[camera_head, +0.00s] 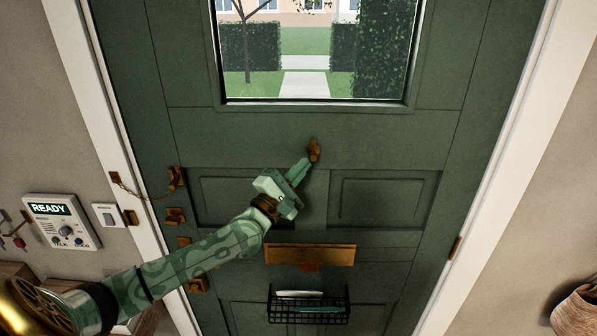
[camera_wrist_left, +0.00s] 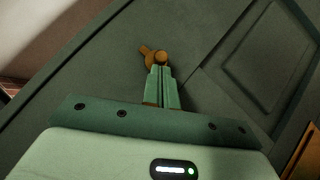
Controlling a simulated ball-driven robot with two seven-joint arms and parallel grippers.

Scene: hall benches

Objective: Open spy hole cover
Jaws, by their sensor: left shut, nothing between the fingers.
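The small brass spy hole cover (camera_head: 314,149) is on the green door (camera_head: 375,135), below the window and near the door's middle. My left gripper (camera_head: 305,164) reaches up to it from the lower left, its fingers shut and empty. In the left wrist view the shut fingertips (camera_wrist_left: 160,68) are right at the lower edge of the brass cover (camera_wrist_left: 159,56), and a brass tab sticks out to its upper left. I cannot tell whether the fingertips touch it or whether the hole behind is uncovered. My right gripper is not in view.
A brass letter plate (camera_head: 310,254) and a black wire basket (camera_head: 308,309) are lower on the door. A door chain (camera_head: 145,190) and brass locks line its left edge. A panel reading READY (camera_head: 62,222) is on the left wall. A woven basket (camera_head: 577,312) is at lower right.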

